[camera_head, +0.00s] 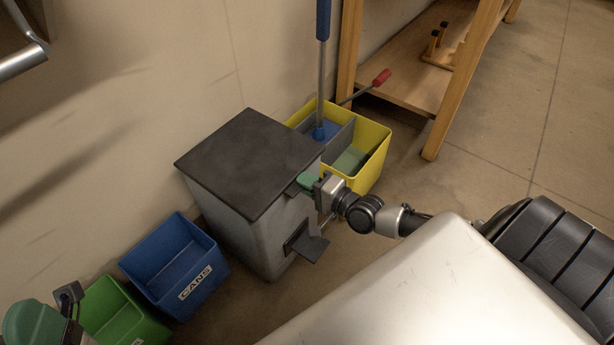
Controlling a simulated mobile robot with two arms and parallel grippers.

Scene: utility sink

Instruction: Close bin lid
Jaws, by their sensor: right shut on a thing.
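The grey bin (232,222) stands against the wall, with a pedal (312,249) low on its front. Its dark lid (245,155) lies across the top and looks about level; I cannot make out a clear gap beneath it. My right gripper (306,183) is at the lid's right front edge, shut on the lid's edge; its green and dark parts partly hide the contact. My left gripper (68,297) shows only partly at the lower left, away from the bin, and its fingers cannot be made out.
A blue bin marked CANS (170,262) and a green bin (118,312) stand left of the grey bin. A yellow mop bucket (374,160) with a blue-handled mop (322,80) is behind it. A wooden shelf (400,80) stands at the back. Floor at right is clear.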

